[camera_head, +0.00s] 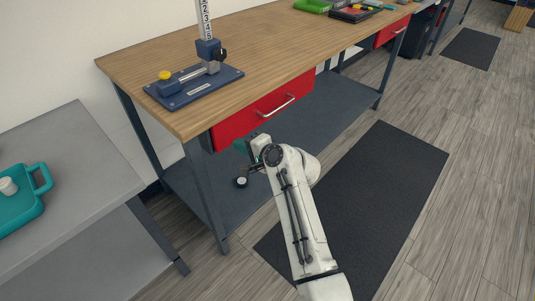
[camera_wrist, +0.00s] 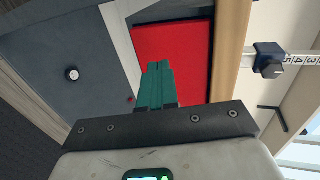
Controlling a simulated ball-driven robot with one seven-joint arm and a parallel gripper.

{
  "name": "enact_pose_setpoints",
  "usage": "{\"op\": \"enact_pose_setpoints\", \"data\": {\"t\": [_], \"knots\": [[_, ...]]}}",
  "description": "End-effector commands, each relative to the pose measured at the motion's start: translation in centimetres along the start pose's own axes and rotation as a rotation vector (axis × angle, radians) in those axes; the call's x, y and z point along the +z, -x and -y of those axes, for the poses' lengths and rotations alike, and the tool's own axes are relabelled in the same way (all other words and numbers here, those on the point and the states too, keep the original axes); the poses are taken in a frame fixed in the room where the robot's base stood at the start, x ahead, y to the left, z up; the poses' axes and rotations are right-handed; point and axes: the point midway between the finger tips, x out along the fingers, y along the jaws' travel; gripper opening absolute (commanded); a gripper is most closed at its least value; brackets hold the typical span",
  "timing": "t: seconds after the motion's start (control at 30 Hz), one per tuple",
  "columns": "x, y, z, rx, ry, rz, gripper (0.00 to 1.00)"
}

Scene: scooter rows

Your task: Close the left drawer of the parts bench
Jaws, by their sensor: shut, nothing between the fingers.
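The parts bench (camera_head: 270,40) has a wooden top and two red drawers. The left drawer (camera_head: 240,122) is the nearer one, under the top's front edge, with a silver bar handle (camera_head: 276,106). Its front looks close to the top's edge; I cannot tell whether a small gap remains. My gripper (camera_head: 240,146) is mostly hidden behind my wrist, just below the drawer's left end. In the wrist view its green fingers (camera_wrist: 157,85) are together and empty, before the plain red drawer panel (camera_wrist: 178,50). Contact cannot be told, and the handle is not seen there.
A blue height gauge (camera_head: 195,85) stands on the bench top. The right drawer (camera_head: 392,31) is farther off. A grey table (camera_head: 75,135) with a teal tray (camera_head: 40,205) stands at left. A dark lower shelf (camera_head: 330,105) and bench leg (camera_head: 205,195) lie near my arm. A dark mat (camera_head: 385,175) covers open floor.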

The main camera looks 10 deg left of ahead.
Motion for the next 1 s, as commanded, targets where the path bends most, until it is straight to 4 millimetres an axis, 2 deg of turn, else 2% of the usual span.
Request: {"op": "enact_pose_setpoints", "data": {"t": [0.5, 0.63, 0.87, 0.97, 1.0], "knots": [[0.0, 7.4, -0.2, 0.005, -0.002, 0.0, 0.0], [0.1, 8.2, -0.2, 0.004, -0.001, 0.001, 0.0], [0.1, 8.6, -0.3, 0.006, 0.0, 0.001, 0.0], [-0.2, 10.0, -1.8, 0.046, 0.036, -0.008, 0.0], [-0.3, 11.0, -2.9, 0.078, 0.063, -0.012, 0.0]]}}
